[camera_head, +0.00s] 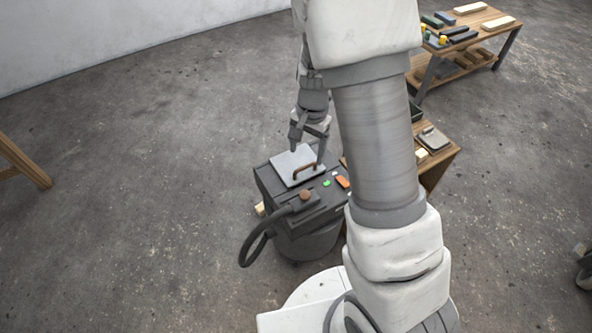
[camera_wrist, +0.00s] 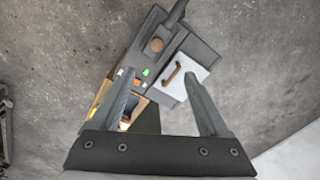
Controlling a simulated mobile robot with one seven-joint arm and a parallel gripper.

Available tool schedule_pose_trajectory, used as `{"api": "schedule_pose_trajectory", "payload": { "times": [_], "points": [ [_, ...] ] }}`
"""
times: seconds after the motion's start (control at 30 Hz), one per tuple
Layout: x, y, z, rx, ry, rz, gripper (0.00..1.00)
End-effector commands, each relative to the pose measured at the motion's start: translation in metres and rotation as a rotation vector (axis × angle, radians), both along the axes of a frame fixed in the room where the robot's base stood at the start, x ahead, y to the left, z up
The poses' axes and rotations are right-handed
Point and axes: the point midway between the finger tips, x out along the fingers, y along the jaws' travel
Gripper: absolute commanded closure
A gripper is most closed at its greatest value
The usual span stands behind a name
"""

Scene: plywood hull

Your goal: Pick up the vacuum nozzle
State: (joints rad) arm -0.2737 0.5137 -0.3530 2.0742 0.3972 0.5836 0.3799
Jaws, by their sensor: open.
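A dark boxy vacuum unit (camera_head: 262,180) stands on the floor, with a black hose (camera_head: 250,250) looping from its front left side. I cannot tell for sure whether this piece is the vacuum nozzle. In the wrist view the same flat piece (camera_wrist: 180,88) and its handle (camera_wrist: 173,74) show close to the right finger. My gripper (camera_head: 307,156) is open and empty above the flat piece. In the wrist view its fingers (camera_wrist: 160,78) are spread apart.
A brown knob (camera_head: 305,195), a green button (camera_head: 326,183) and an orange one (camera_head: 342,182) sit on the unit. A low wooden bench (camera_head: 440,160) with a grey item stands right of it. A wooden workbench (camera_head: 490,30) with tools is farther back. The floor to the left is mostly clear.

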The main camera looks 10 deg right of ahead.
Motion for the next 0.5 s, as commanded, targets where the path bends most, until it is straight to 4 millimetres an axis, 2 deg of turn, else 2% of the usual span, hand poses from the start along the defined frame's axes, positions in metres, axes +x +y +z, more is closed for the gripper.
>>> {"api": "schedule_pose_trajectory", "payload": {
  "times": [0.03,0.1,0.37,0.5],
  "points": [
    [0.001,-0.003,-0.02,-0.013,0.016,-0.017,0.21],
    [0.003,-0.005,-0.034,-0.027,0.025,-0.036,0.21],
    [0.004,-0.009,-0.069,-0.044,0.038,-0.062,0.21],
    [0.004,-0.009,-0.1,-0.043,0.039,-0.063,0.21]
  ]
}}
